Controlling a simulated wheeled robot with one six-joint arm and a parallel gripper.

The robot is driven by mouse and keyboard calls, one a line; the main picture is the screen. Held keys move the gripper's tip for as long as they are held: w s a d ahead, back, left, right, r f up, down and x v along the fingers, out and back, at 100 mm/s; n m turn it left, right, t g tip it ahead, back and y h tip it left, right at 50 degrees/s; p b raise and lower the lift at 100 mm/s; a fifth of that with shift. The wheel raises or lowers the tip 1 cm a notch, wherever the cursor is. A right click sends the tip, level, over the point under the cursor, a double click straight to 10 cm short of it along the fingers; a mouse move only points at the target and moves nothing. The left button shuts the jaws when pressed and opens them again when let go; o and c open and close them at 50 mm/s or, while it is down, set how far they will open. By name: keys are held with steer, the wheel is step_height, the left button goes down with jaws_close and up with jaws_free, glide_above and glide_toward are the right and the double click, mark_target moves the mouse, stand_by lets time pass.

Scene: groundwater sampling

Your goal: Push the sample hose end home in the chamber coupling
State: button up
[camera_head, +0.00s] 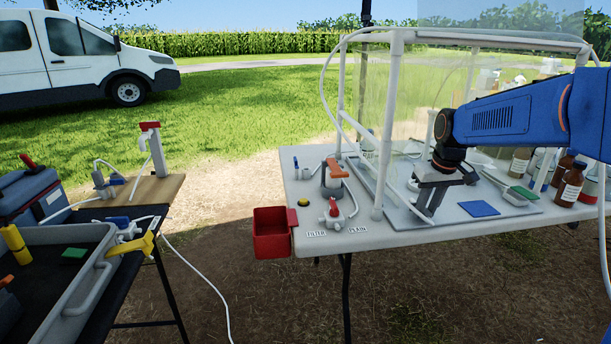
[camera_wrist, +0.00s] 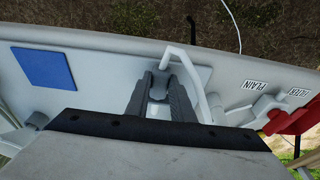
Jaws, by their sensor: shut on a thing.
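In the head view my gripper (camera_head: 428,212) points down over the grey board on the right table, inside the clear chamber's frame. In the wrist view its two dark fingers (camera_wrist: 161,80) are closed on a small pale grey piece (camera_wrist: 158,92), which looks like the hose end; the fingers hide much of it. A bent white tube (camera_wrist: 206,92) stands close beside the fingers in the wrist view; I cannot tell whether it joins the held piece. The clear chamber (camera_head: 397,100) has a white pipe frame. I cannot make out its coupling, nor whether the held piece touches it.
A blue square (camera_head: 478,208) lies right of my gripper. Brown bottles (camera_head: 570,185) stand at the table's right. Red-handled valve (camera_head: 333,208), FILTER and PLAIN labels, and a red bin (camera_head: 272,233) are at the left. A white frame post (camera_head: 378,180) stands left of my gripper.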

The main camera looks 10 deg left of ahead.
mark_target(426, 210)
steer(key=shift+w+v, duration=0.2)
steer(key=shift+v, duration=0.75)
steer(key=shift+w+v, duration=0.2)
steer(key=shift+v, duration=0.75)
steer(key=shift+w+v, duration=0.2)
steer(key=shift+v, duration=0.75)
steer(key=shift+a+r, duration=0.1)
steer(key=shift+a, duration=0.1)
